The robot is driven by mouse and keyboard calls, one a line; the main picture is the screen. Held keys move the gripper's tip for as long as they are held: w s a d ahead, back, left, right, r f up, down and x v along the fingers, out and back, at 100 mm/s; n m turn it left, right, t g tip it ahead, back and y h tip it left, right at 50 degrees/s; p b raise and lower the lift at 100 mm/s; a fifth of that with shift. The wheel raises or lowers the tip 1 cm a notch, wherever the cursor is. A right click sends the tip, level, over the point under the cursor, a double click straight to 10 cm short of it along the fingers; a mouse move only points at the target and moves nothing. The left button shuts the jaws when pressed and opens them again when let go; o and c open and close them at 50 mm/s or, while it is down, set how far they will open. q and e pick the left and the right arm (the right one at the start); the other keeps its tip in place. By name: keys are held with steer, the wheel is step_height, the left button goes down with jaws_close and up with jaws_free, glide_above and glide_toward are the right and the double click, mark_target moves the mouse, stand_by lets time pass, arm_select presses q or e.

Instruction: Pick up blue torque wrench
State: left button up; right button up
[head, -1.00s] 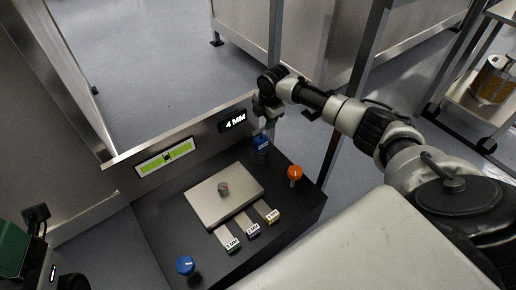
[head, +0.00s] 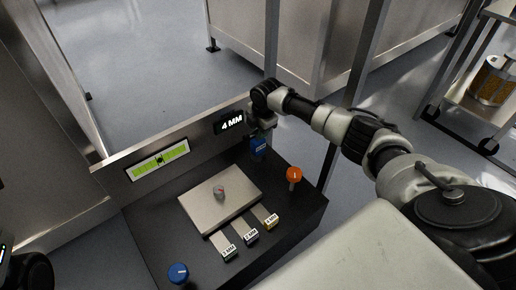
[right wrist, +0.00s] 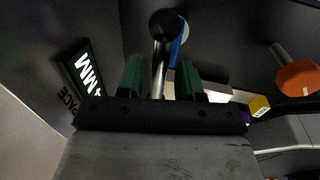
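The blue torque wrench (head: 259,147) stands at the back of the black bench, beside the "4 MM" display; its blue part shows just below my right gripper (head: 262,132). In the right wrist view, a metal shaft with a black ball end (right wrist: 162,24) runs between the two green fingers, and a blue part (right wrist: 179,42) shows behind it. My right gripper (right wrist: 160,80) is open, with a gap on each side of the shaft. Whether the fingers reach around it or hang above it is unclear. Only a dark part of my left arm shows at the lower left edge.
An orange-topped tool (head: 294,175) stands close to the right, and a blue knob-topped tool (head: 179,272) at the front left. A metal plate (head: 228,212) with labelled tabs lies mid-bench. The upright panel with the "4 MM" display (head: 231,122) is close behind my right gripper.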

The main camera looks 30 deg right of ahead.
jaws_close()
steer(key=shift+r, duration=0.1)
